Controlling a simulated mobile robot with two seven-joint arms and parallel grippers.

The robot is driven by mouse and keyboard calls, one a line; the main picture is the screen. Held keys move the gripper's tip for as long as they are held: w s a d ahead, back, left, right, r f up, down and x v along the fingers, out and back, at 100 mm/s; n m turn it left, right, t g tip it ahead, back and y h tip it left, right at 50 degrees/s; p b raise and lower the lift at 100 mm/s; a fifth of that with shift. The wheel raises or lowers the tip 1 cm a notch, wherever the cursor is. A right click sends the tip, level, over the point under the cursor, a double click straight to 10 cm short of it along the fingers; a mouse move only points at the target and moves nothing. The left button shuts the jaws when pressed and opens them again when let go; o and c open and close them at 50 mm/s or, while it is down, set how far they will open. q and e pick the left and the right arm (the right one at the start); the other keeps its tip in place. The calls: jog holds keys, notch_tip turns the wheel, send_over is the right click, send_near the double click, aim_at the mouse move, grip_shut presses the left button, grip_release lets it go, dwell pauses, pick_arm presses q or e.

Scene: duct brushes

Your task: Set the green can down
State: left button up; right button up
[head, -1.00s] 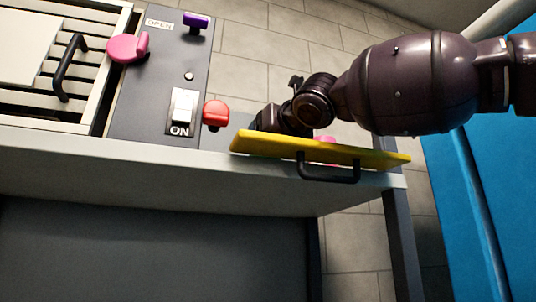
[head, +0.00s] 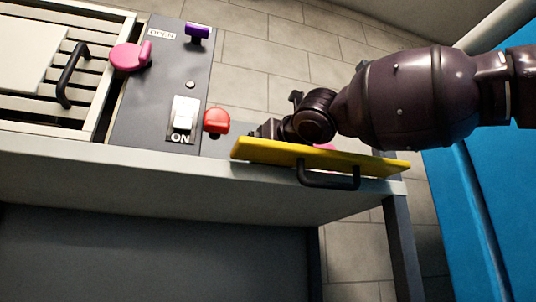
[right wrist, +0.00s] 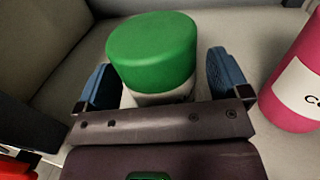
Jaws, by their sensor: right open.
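The green can (right wrist: 153,52) stands upright in the right wrist view, with a white band below its green top. It is between the two blue fingertips of my right gripper (right wrist: 160,80), which is open. There is a gap on the right finger's side; on the left I cannot tell whether finger and can touch. In the head view my right gripper (head: 268,130) is behind the yellow panel (head: 300,153), which hides the can. My left gripper is not in view.
A pink can (right wrist: 297,90) with a white label stands close to the right finger. The yellow panel has a black handle (head: 328,184). A red knob (head: 216,121), white switch (head: 184,112), pink knob (head: 128,56) and purple knob (head: 198,31) are on the control panel left of my gripper.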

jog(key=shift+r, duration=0.1)
jog(key=shift+s+d+r, duration=0.1)
jog(key=shift+d, duration=0.05)
jog(key=v, duration=1)
jog(key=shift+s+d, duration=0.15)
jog(key=shift+s, duration=0.2)
jog(key=shift+s+d, duration=0.25)
jog(key=shift+s, duration=0.2)
